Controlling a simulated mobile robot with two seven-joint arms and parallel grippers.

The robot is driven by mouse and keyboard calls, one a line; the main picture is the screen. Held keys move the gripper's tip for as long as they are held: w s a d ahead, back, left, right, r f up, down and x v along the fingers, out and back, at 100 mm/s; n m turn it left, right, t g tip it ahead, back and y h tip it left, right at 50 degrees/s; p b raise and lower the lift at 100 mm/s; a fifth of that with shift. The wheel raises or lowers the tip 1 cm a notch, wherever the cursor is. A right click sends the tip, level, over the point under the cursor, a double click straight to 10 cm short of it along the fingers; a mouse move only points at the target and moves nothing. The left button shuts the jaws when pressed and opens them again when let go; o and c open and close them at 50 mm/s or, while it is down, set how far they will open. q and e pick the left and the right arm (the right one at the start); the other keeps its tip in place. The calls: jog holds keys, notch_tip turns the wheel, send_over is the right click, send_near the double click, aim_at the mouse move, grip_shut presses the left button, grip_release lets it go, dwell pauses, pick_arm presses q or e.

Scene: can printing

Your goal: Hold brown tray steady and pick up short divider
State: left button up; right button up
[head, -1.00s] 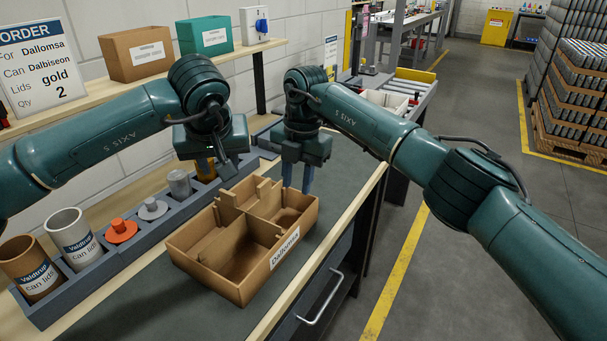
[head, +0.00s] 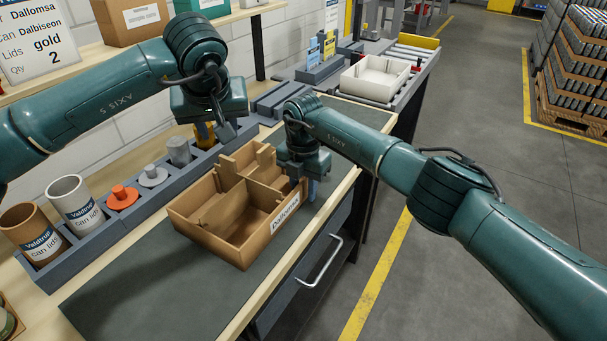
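The brown tray (head: 218,246), labelled Dallomsa, sits on the dark bench mat. Dividers (head: 236,188) stand inside it and split it into compartments; a notched upright piece shows at its back. I cannot tell for sure which is the short divider. My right gripper (head: 308,186) is low at the tray's back right corner, with a blue finger just outside the wall; the other finger is hidden, so its opening and any contact are unclear. My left gripper (head: 217,132) hangs above the can-lid rack, behind the tray and apart from it; its fingers show too little to judge.
A grey rack (head: 115,229) along the back of the bench holds tubes and orange and grey lid pieces. A white bin (head: 375,80) stands on the far conveyor. The mat (head: 150,290) in front of the tray is clear.

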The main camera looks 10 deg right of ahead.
jog(key=shift+f, duration=0.2)
grip_shut()
dwell(0.4)
